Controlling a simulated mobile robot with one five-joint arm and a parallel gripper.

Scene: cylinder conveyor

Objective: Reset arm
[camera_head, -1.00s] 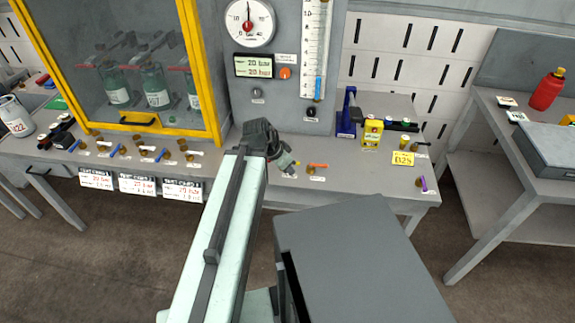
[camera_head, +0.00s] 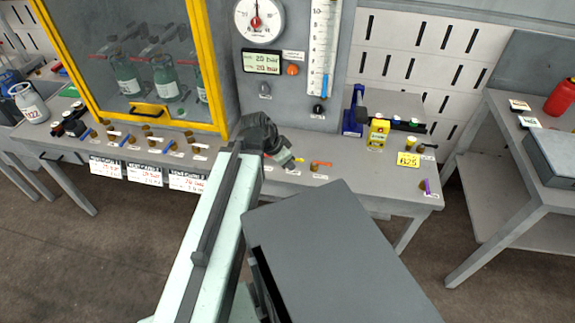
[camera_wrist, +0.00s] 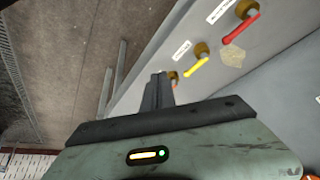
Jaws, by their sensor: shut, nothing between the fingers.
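My arm reaches forward from the bottom of the head view, over the front of the grey workbench (camera_head: 330,184). My gripper (camera_head: 292,163) is at its far end, close to the bench's small brass valves. In the wrist view my gripper (camera_wrist: 159,80) is shut and nothing shows between the fingers. Its tip overlaps a brass valve in that picture; I cannot tell whether they touch. A valve with a yellow lever (camera_wrist: 196,66) and one with a red lever (camera_wrist: 240,28) lie beyond it. An orange-lever valve (camera_head: 318,165) stands right of my gripper in the head view.
A yellow-framed cabinet (camera_head: 146,111) with green bottles stands at the left. A gauge panel (camera_head: 290,90) rises behind my gripper. A blue device (camera_head: 352,115) and a yellow block (camera_head: 377,132) sit to the right. A side table (camera_head: 520,215) stands further right, with floor between.

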